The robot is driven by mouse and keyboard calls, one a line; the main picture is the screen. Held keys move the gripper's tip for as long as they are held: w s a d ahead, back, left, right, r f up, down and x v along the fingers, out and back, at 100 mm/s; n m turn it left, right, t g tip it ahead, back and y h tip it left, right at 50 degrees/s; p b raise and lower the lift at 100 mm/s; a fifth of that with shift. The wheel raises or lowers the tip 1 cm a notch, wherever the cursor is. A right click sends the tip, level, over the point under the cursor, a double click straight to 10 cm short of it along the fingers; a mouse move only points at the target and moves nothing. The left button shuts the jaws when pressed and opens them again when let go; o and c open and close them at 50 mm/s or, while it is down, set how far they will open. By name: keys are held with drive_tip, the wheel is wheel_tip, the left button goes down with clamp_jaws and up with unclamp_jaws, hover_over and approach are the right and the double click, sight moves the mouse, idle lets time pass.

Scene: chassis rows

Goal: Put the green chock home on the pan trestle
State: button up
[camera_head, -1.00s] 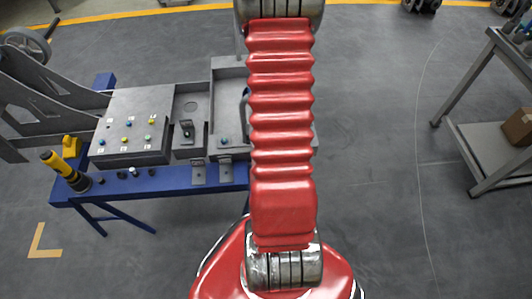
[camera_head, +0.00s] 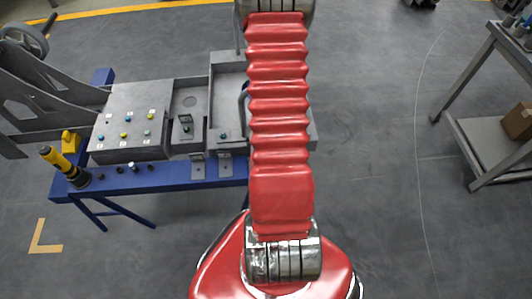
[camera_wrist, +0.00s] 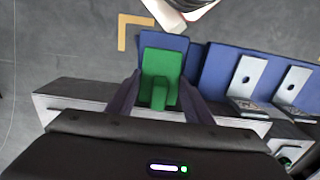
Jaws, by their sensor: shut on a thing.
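The green chock (camera_wrist: 162,68) is in the wrist view, upper middle, a block with a smaller raised part towards me. My gripper (camera_wrist: 160,98) has its two dark fingers against the chock's left and right sides and is shut on it. A blue surface shows behind and beside the chock; whether the chock touches it I cannot tell. In the head view a blue trestle (camera_head: 140,178) stands at left with a grey pan (camera_head: 227,75) and a grey panel box on it. My red arm covers the pan's right side, and my gripper and the chock do not show there.
The panel box (camera_head: 132,150) has coloured buttons. A yellow and black cylinder (camera_head: 60,163) stands at the trestle's left end. Metal brackets (camera_head: 197,165) sit along the front rail. A grey stand (camera_head: 490,150) with a brown box is at right. Floor between is clear.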

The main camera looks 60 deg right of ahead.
drive_tip(key=shift+f, duration=1.05)
idle(1.4)
drive_tip(key=o, duration=1.3)
drive_tip(key=shift+c, duration=0.2)
drive_tip(key=shift+r, duration=0.1)
drive_tip(key=shift+r, duration=6.8)
drive_tip(key=shift+a, duration=0.1)
